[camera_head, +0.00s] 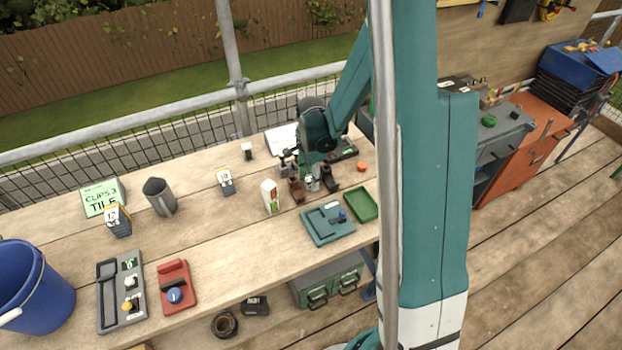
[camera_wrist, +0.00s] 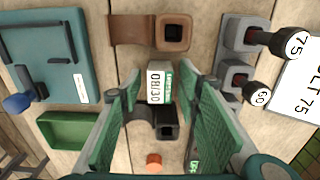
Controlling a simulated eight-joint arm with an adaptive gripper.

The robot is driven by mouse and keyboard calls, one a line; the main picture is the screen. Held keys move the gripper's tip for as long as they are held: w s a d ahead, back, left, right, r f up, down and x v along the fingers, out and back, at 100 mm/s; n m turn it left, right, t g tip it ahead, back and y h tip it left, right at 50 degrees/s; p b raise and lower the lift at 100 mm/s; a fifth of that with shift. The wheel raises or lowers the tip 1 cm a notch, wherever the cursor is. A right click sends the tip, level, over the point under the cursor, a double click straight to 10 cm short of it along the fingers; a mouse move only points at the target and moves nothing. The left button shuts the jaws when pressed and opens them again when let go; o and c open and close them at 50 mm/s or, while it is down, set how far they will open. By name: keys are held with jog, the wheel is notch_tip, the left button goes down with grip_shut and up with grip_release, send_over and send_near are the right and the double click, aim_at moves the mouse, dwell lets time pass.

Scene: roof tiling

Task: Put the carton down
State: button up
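A small white carton (camera_wrist: 159,86) with a green side and the print "08/30" shows between my fingers in the wrist view. It sits between a brown holder (camera_wrist: 172,32) and a black holder (camera_wrist: 166,122). My gripper (camera_wrist: 161,84) is open, with a gap visible on each side of the carton. In the head view my gripper (camera_head: 312,182) is low over the bench; its fingers largely hide what is between them. Another white carton with green and orange marks (camera_head: 270,197) stands upright on the bench to the left.
A teal tray (camera_head: 327,223) and a green tray (camera_head: 361,204) lie on the near side. An orange piece (camera_wrist: 153,159) is close by. Grey holders with black knobs (camera_wrist: 236,75) stand beyond my right finger. Bare bench (camera_head: 225,240) lies to the left.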

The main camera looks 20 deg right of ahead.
aim_at(311, 177)
jog(key=shift+r, duration=0.15)
notch_tip(311, 177, up, 12)
jog(key=p, duration=0.1)
jog(key=shift+p, duration=0.3)
dwell(0.7)
jog(key=shift+r, duration=0.1)
dwell(0.5)
jog(key=s+a+r+n+t, duration=0.25)
jog(key=s+r+n, duration=0.2)
jog(key=r, duration=0.25)
jog(key=s+a+r+n+t, duration=0.1)
jog(key=s+a+r+n, duration=0.3)
jog(key=s+r, duration=0.25)
jog(key=s+a+r+n+t, duration=0.2)
jog(key=s+n, duration=0.2)
jog(key=s, duration=0.2)
jog(key=s+a+r+n+t, duration=0.1)
jog(key=s+a+r+n, duration=0.2)
jog(key=s+n, duration=0.2)
jog(key=shift+s+r+t, duration=0.15)
jog(key=shift+s+t, duration=0.2)
jog(key=shift+s, duration=0.6)
jog(key=shift+n, duration=0.25)
jog(key=shift+f+b, duration=0.75)
jog(key=shift+b, duration=0.05)
